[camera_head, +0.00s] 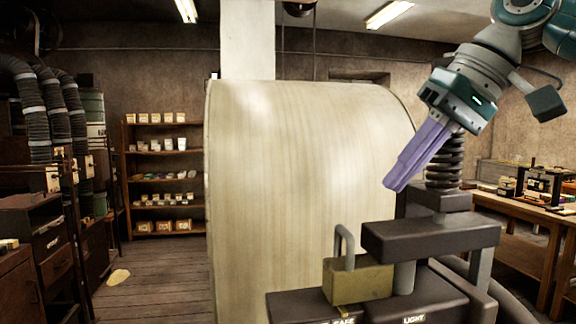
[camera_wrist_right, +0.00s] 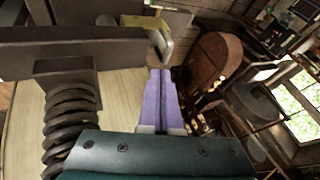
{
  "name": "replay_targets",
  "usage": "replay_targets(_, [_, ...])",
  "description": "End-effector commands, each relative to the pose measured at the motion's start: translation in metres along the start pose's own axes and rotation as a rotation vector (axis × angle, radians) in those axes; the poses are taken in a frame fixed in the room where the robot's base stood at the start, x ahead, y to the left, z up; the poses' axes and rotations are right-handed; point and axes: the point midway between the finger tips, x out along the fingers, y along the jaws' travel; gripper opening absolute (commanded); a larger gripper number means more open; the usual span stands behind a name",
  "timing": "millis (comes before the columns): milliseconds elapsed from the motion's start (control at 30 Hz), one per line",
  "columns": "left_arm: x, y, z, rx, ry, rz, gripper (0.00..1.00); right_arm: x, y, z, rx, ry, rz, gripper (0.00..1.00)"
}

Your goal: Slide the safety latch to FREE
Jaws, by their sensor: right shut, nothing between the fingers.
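The safety latch is a brass block (camera_head: 358,281) with a grey loop handle (camera_head: 344,246), sitting on the dark press base in the head view. Its block also shows at the top of the right wrist view (camera_wrist_right: 146,21), with the loop toward my fingers. My right gripper (camera_head: 390,187) has purple fingers, shut and empty, pointing down-left above and to the right of the latch, apart from it. Its fingertips show in the right wrist view (camera_wrist_right: 160,72). Lettering that seems to read SAFE is partly cut off below the latch; FREE is not visible. My left gripper is out of view.
A dark press arm (camera_head: 430,238) and a coiled spring (camera_head: 445,162) stand right of the latch, close to my right gripper. A large pale drum (camera_head: 290,190) is behind the latch. A label reading LIGHT is on the base. A workbench (camera_head: 515,205) is at the right.

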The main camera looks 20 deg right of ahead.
Motion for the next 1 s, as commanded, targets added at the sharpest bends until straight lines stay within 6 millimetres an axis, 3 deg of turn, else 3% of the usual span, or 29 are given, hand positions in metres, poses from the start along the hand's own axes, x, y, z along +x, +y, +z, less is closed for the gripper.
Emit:
replay_targets(200, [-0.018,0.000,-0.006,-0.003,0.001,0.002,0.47,0.038,-0.002,-0.001,0.001,-0.005,-0.001,0.00])
replay_targets(400, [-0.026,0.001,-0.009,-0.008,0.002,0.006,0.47,0.064,-0.001,-0.001,0.000,-0.002,-0.001,0.00])
replay_targets(867, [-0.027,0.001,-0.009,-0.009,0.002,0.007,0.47,0.073,-0.001,0.000,-0.001,0.000,0.001,0.00])
replay_targets(1000, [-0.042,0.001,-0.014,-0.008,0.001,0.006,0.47,0.078,-0.019,-0.001,-0.003,-0.005,-0.002,0.00])
